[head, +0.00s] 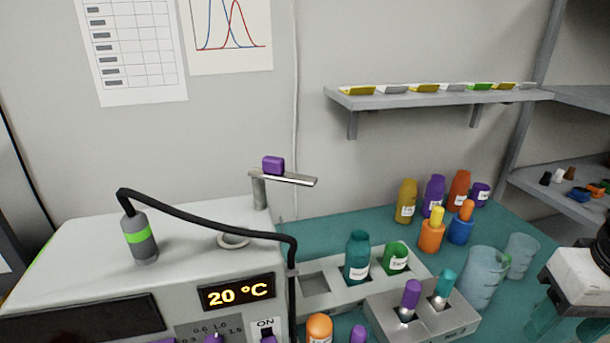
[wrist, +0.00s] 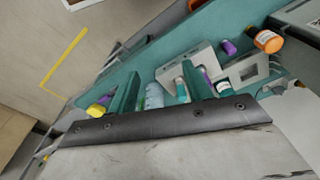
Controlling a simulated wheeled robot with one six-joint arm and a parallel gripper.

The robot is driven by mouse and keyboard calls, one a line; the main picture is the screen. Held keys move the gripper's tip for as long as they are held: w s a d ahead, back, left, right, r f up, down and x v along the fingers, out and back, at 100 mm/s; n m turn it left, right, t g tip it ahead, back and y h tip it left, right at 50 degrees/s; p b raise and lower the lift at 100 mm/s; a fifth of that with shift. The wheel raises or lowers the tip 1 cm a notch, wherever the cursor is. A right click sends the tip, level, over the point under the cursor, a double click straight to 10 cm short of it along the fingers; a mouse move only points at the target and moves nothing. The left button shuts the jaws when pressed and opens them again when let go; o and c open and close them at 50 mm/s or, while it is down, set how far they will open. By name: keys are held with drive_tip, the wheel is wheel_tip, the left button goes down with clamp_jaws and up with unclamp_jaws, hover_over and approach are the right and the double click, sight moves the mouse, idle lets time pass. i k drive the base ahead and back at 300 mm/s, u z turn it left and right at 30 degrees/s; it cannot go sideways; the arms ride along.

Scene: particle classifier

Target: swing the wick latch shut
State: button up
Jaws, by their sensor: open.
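The latch appears to be a flat metal bar (head: 300,179) with a purple knob (head: 273,165) on it. It sits on a short post (head: 259,190) at the back right of the white machine (head: 80,250), and its free end points right, past the machine's edge. A metal ring (head: 233,241) lies on the machine top in front of the post, not under the bar. My gripper (head: 562,322) is at the far right edge of the head view, well away from the latch. In the wrist view my gripper (wrist: 160,88) has its two teal fingers apart, with nothing held between them.
A black cable arches over the machine top from a grey-green probe (head: 139,240). Bottles, a rack (head: 318,287) and clear beakers (head: 484,275) stand on the teal bench between my gripper and the machine. A wall shelf (head: 430,97) hangs behind.

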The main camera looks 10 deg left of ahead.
sight(273, 169)
drive_tip(key=u, duration=0.15)
drive_tip(key=k, duration=0.35)
drive_tip(key=u, duration=0.6)
drive_tip(key=i, duration=0.5)
